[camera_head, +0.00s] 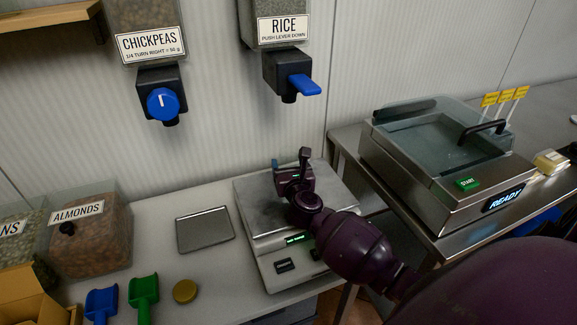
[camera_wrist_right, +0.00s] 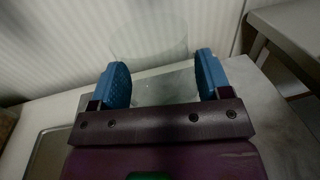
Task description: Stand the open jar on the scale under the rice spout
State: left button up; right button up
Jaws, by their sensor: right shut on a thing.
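The scale (camera_head: 258,211) stands on the counter, with a steel plate on top and a lit green display. The rice dispenser (camera_head: 283,29) hangs on the wall above it, its spout (camera_head: 287,70) having a blue lever. My right gripper (camera_head: 291,163) is over the scale plate, below the spout. In the right wrist view its blue pads (camera_wrist_right: 163,80) are shut on the clear jar (camera_wrist_right: 150,50), which shows only as a faint outline. In the head view the jar can hardly be made out. I cannot tell whether its base touches the plate. My left gripper is not in view.
A chickpeas dispenser (camera_head: 140,30) hangs to the left. A flat grey tray (camera_head: 205,230), a brass lid (camera_head: 185,291), blue and green scoops (camera_head: 143,292) and an almonds bin (camera_head: 92,245) are left of the scale. A steel machine (camera_head: 435,165) stands on the right.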

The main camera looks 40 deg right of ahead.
jog(key=shift+f, duration=0.2)
jog(key=o, duration=0.8)
jog(key=shift+o, duration=1.1)
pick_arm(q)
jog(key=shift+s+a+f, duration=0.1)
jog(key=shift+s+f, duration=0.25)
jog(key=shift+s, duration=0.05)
pick_arm(e)
jog(key=shift+r, duration=0.1)
jog(key=shift+r, duration=0.15)
jog(key=v, duration=1.1)
jog(key=shift+s+p, duration=0.15)
jog(key=shift+p, duration=0.15)
jog(key=shift+s+a, duration=0.2)
jog(key=shift+s, duration=0.1)
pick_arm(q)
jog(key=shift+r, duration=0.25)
